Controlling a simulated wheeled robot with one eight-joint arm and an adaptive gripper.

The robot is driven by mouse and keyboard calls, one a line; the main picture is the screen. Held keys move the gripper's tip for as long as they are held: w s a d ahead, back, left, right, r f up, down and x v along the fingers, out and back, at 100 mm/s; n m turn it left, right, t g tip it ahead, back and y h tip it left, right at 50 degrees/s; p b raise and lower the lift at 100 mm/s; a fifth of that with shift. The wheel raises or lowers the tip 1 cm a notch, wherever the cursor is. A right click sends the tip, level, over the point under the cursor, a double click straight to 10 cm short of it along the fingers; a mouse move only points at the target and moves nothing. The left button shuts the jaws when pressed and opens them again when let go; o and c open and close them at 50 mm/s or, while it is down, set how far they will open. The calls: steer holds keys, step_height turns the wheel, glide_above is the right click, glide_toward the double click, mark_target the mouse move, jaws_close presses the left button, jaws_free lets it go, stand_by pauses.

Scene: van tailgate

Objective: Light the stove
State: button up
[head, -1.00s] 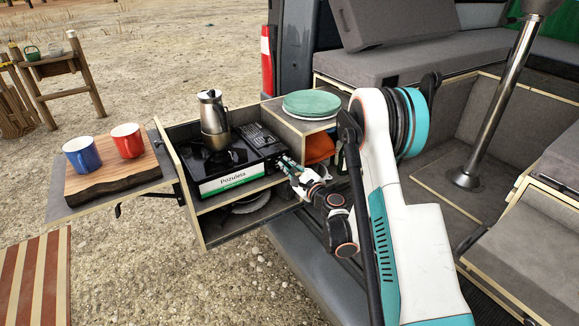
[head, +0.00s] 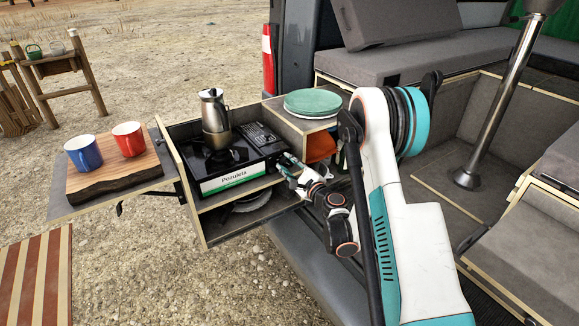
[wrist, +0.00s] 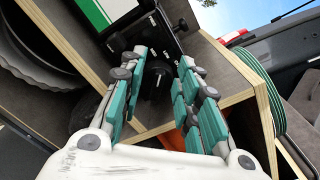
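The black camping stove (head: 228,181) with the white-and-green "Pozuleta" label sits in the pull-out drawer unit. A steel moka pot (head: 213,108) stands upright on it; I see no flame. The stove's front corner (wrist: 155,25) with white markings is at the top of the wrist view. A black knob (wrist: 158,82) on it shows between my fingers. My gripper (head: 283,164) is at the stove's right front end. In the wrist view my gripper (wrist: 161,66) is open, with its teal-padded fingers on either side of the knob. I cannot tell whether they touch it.
The wooden drawer wall (wrist: 235,80) runs close to my right finger. Green plates (head: 311,103) are stacked on the unit beside the stove. Red (head: 128,139) and blue (head: 83,153) mugs stand on a wooden board at the left. A lower shelf holds dishes.

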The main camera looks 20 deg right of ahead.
step_height(320, 180, up, 10)
stand_by(0.8)
